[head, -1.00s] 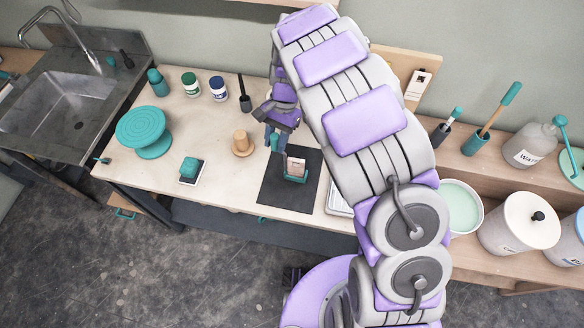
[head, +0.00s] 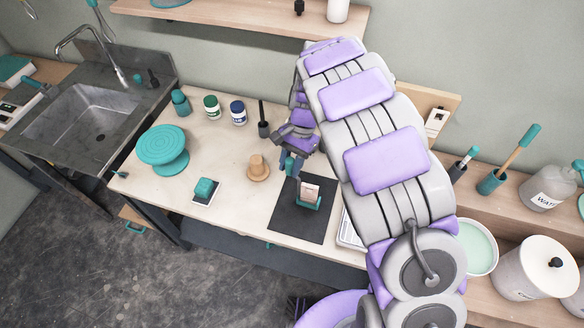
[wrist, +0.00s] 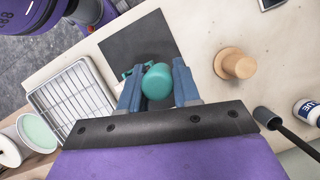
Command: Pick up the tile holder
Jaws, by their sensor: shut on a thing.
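The tile holder (head: 308,205) is teal with a small pale pinkish tile (head: 310,190) upright in it. It shows over the dark mat (head: 284,223) on the bench; I cannot tell whether it touches the mat. My gripper (head: 290,163) is at the holder's upper left in the head view, partly behind my arm. In the wrist view my gripper (wrist: 158,90) has its two blue-grey fingers on either side of a rounded teal part (wrist: 157,80), which looks like the holder's handle. This part hides most of what lies below it.
A wooden peg-shaped piece (head: 258,168) stands left of the mat. A teal sponge-like block (head: 205,188), a teal turntable (head: 162,147), jars (head: 238,112) and a black brush (head: 263,122) stand further left and back. A wire rack (wrist: 75,100) lies beside the mat.

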